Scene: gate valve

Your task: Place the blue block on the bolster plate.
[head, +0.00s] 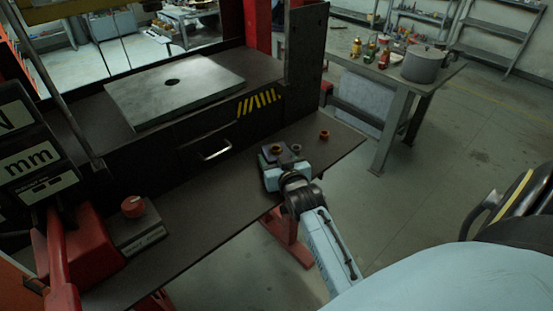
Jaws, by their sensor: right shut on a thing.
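The bolster plate (205,73), a flat grey steel slab with a round hole, lies on the dark press bed at the upper left, with nothing on it. My right gripper (268,157) is low over the right part of the dark front shelf, well to the right of and nearer than the plate. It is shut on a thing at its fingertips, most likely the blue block. The gripper body hides most of that thing, so its colour and shape are not clear. My left gripper is not in view.
Small brown and grey round parts (324,134) stand on the shelf (205,215) beside my right gripper. A red-knobbed control box (137,232) is at the shelf's left. A handle (215,150) juts from the bed front. A dark press upright (303,60) rises right of the plate.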

